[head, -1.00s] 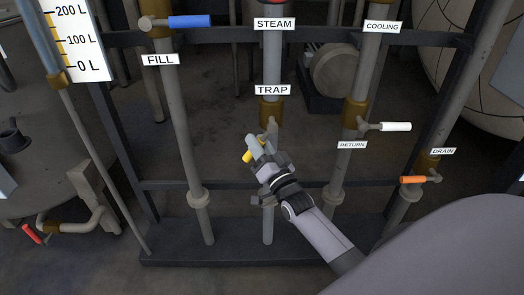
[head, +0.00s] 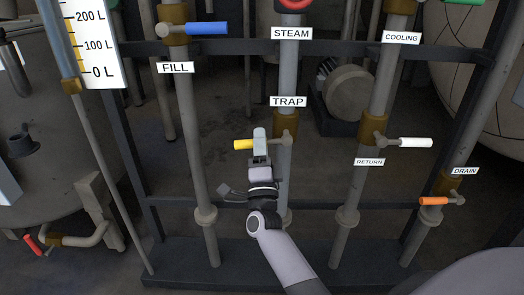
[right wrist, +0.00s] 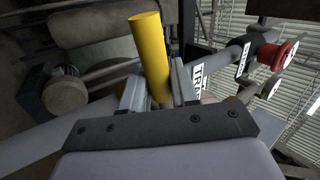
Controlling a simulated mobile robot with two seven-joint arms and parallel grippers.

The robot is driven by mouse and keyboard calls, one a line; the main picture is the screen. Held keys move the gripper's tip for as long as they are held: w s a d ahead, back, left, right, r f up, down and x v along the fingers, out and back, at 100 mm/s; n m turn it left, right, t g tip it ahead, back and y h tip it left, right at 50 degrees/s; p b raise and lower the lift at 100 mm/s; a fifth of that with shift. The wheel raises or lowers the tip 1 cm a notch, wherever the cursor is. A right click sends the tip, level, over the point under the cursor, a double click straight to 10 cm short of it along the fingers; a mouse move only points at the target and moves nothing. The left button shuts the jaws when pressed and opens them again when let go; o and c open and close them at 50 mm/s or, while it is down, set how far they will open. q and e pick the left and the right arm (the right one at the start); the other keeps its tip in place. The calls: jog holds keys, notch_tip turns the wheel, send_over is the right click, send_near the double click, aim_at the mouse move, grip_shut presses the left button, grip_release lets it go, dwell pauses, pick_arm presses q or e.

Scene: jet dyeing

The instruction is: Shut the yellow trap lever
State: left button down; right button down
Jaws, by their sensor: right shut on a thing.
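The yellow trap lever (head: 243,145) points left, about level, from the trap valve on the pipe under the TRAP label (head: 287,101). The brass valve body (head: 284,123) sits just above the lever's joint. My right gripper (head: 260,143) comes up from below and is shut on the lever, with the yellow end sticking out to the left of the fingers. In the right wrist view the yellow grip (right wrist: 150,50) stands between the two fingers. Part of the lever is hidden by the fingers. My left gripper is not in view.
The blue fill lever (head: 207,28) is up left. The white return lever (head: 415,142) and orange drain lever (head: 433,201) are to the right. Dark frame bars (head: 330,203) cross behind and below. A red handwheel (head: 293,4) is above STEAM.

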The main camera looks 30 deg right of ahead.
jog(key=shift+r+m+g+h, duration=0.2)
jog(key=shift+m+g+h, duration=0.05)
jog(key=shift+m+h, duration=0.3)
jog(key=shift+r+m+g+h, duration=0.15)
jog(key=shift+m+g+h, duration=0.1)
jog(key=shift+m+h, duration=0.3)
jog(key=shift+r+m, duration=0.1)
jog(key=shift+m, duration=0.2)
jog(key=c, duration=1)
grip_release()
